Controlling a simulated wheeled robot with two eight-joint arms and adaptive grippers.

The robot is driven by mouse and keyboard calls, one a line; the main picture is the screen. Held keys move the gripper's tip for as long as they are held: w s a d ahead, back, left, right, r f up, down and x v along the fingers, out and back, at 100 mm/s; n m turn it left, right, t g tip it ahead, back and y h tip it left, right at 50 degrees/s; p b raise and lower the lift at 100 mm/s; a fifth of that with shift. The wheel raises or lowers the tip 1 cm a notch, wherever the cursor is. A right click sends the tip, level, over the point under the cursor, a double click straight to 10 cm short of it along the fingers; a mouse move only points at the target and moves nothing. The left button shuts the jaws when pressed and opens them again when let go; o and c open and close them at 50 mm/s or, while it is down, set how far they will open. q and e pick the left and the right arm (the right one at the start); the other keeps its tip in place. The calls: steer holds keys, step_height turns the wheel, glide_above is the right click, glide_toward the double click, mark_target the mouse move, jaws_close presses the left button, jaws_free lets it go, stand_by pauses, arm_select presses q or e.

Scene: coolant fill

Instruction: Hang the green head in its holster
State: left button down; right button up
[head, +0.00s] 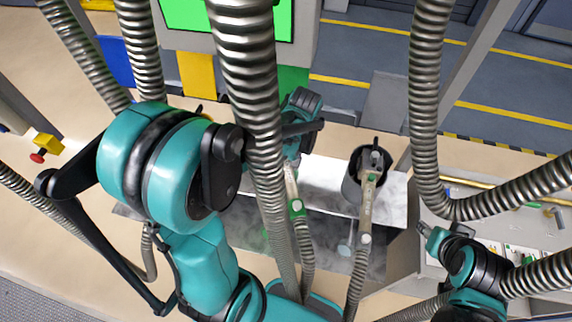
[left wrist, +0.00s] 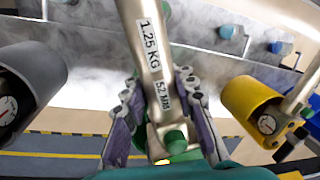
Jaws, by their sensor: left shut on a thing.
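My left gripper (head: 300,125) is seen from above in the head view, partly hidden by a hanging metal hose. In the left wrist view, its padded fingers (left wrist: 165,115) are shut on the metal tube of the green head (left wrist: 150,60). The tube carries a "1.25 KG 52 MM" label and a green button. Green parts show behind and below the tube, but I cannot tell whether they belong to a holster. A hose with a green collar (head: 297,207) runs down from this gripper. My right gripper (head: 432,238) is at the right; its finger gap is unclear.
A grey holster (left wrist: 28,85) and a yellow holster (left wrist: 252,105), both with gauges, flank the held head. The grey one, holding a metal head, shows in the head view (head: 357,190). Thick hoses hang across the view. Mist covers the trough.

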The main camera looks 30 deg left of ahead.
arm_select(q)
steer(key=shift+f+b, duration=0.85)
steer(key=shift+f, duration=0.4)
steer(key=shift+f+b, duration=1.75)
stand_by(1.2)
steer(key=c, duration=1.1)
jaws_free()
steer(key=shift+c, duration=0.2)
steer(key=shift+r, duration=0.1)
step_height(320, 180, up, 12)
steer(key=w+d, duration=0.1)
steer(key=shift+d, duration=0.3)
steer(key=shift+f, duration=0.25)
